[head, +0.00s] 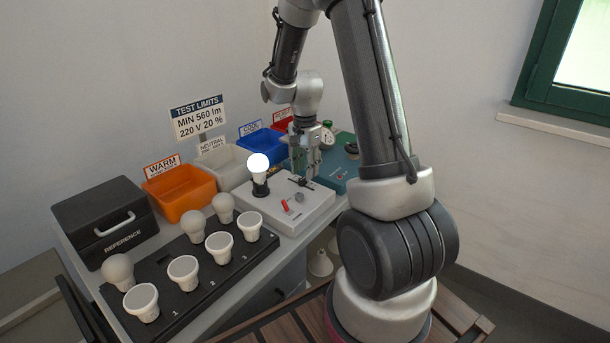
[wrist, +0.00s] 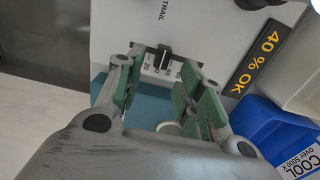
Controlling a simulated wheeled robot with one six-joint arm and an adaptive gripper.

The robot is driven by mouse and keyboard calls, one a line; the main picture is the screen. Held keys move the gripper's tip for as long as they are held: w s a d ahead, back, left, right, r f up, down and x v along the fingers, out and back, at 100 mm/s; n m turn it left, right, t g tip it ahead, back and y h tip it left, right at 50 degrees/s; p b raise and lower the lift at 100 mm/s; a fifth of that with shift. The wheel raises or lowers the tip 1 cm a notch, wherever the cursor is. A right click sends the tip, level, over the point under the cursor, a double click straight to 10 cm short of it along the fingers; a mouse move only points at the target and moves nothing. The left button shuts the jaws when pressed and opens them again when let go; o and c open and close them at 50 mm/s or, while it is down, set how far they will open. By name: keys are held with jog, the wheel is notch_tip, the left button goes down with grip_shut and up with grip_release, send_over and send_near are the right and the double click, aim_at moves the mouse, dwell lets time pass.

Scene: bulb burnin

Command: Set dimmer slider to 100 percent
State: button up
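The dimmer slider is a small black knob (wrist: 163,56) in a slot on the white test panel (wrist: 115,28) in the wrist view. It stands between the 20 mark and what looks like the 60 mark. The scale's higher end is partly hidden by a finger. My gripper (wrist: 157,75) is open, with green-padded fingers on either side of the knob and no visible contact. In the head view my gripper (head: 305,160) points down over the back of the white panel (head: 318,207). A lit bulb (head: 258,166) stands in the panel's socket.
A red switch (head: 285,206) and grey knob (head: 299,197) lie on the panel's front. Orange (head: 180,195), white (head: 222,165) and blue (head: 262,144) bins stand behind. A teal instrument (head: 338,167) is right of the gripper.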

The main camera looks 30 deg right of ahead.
aim_at(292, 178)
jog(key=shift+f, duration=1.35)
grip_shut()
jog(key=shift+w+a, duration=0.3)
jog(key=shift+w, duration=0.5)
jog(key=shift+w+a, duration=0.3)
jog(key=shift+w, duration=0.55)
jog(key=shift+w+a, duration=0.3)
jog(key=shift+w, duration=0.5)
grip_release()
jog(key=shift+w, duration=0.1)
notch_tip(292, 178, up, 12)
